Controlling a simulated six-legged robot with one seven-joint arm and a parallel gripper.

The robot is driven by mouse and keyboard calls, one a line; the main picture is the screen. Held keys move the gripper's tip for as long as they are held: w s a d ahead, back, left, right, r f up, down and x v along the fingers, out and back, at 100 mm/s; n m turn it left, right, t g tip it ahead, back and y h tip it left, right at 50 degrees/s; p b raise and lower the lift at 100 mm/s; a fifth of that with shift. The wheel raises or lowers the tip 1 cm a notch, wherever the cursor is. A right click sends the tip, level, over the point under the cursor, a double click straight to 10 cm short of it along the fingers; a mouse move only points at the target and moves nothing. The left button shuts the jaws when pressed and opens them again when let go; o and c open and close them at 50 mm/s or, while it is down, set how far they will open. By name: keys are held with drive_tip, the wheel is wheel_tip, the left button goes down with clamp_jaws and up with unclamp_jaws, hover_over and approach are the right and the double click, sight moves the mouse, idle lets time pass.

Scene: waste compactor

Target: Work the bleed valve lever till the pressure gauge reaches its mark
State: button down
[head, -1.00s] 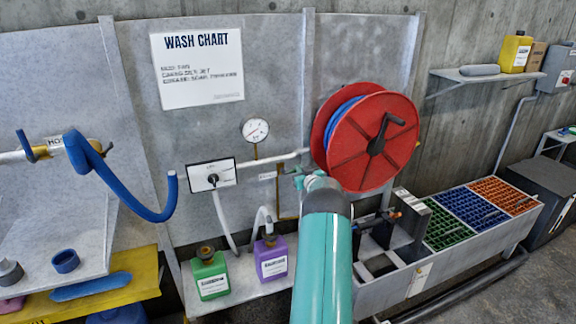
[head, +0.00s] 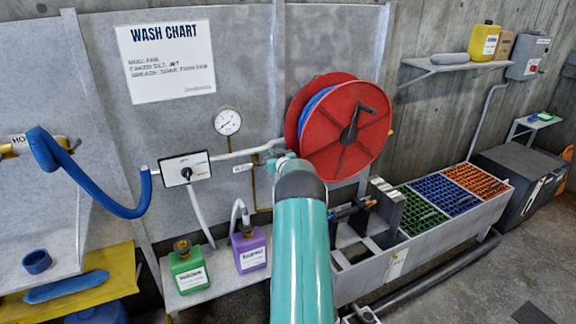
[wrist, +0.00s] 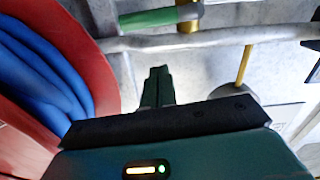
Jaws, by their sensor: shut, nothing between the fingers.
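The pressure gauge (head: 227,121) is a round white dial on the wall panel; its needle is too small to read against a mark. A green-handled lever (wrist: 162,17) sits by a brass fitting at the top of the wrist view, across the pale pipe from my gripper. I take it for the bleed valve lever; my arm hides it in the head view. My gripper (wrist: 157,86) is shut and empty, its fingers pointing toward the pipe and apart from the lever.
A red hose reel (head: 345,130) stands close beside my wrist; it also fills the left of the wrist view (wrist: 85,45). A pale pipe (head: 245,152) runs to a selector box (head: 185,169). Green (head: 188,268) and purple (head: 248,250) jugs stand below.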

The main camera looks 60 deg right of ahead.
drive_tip(key=d+v, duration=0.1)
drive_tip(key=v, duration=0.9)
drive_tip(key=w+a+r+g, duration=0.2)
drive_tip(key=w+a+r, duration=0.4)
drive_tip(key=a+r, duration=0.55)
drive_tip(key=s+a+r+g+y, duration=0.1)
drive_tip(key=s+a+r+y, duration=0.15)
drive_tip(key=a, duration=1.05)
drive_tip(key=s+a+r+g+y, duration=0.1)
drive_tip(key=a+r+g, duration=0.15)
drive_tip(key=a, duration=1.15)
drive_tip(key=s+a+f+n+g+y, duration=0.2)
drive_tip(key=s+a, duration=0.9)
drive_tip(key=a, duration=0.1)
drive_tip(key=s+a+f+n+g+y, duration=0.2)
drive_tip(key=s+a+y, duration=0.1)
drive_tip(key=s+a, duration=0.9)
drive_tip(key=shift+a+n, duration=0.4)
drive_tip(key=shift+a, duration=0.35)
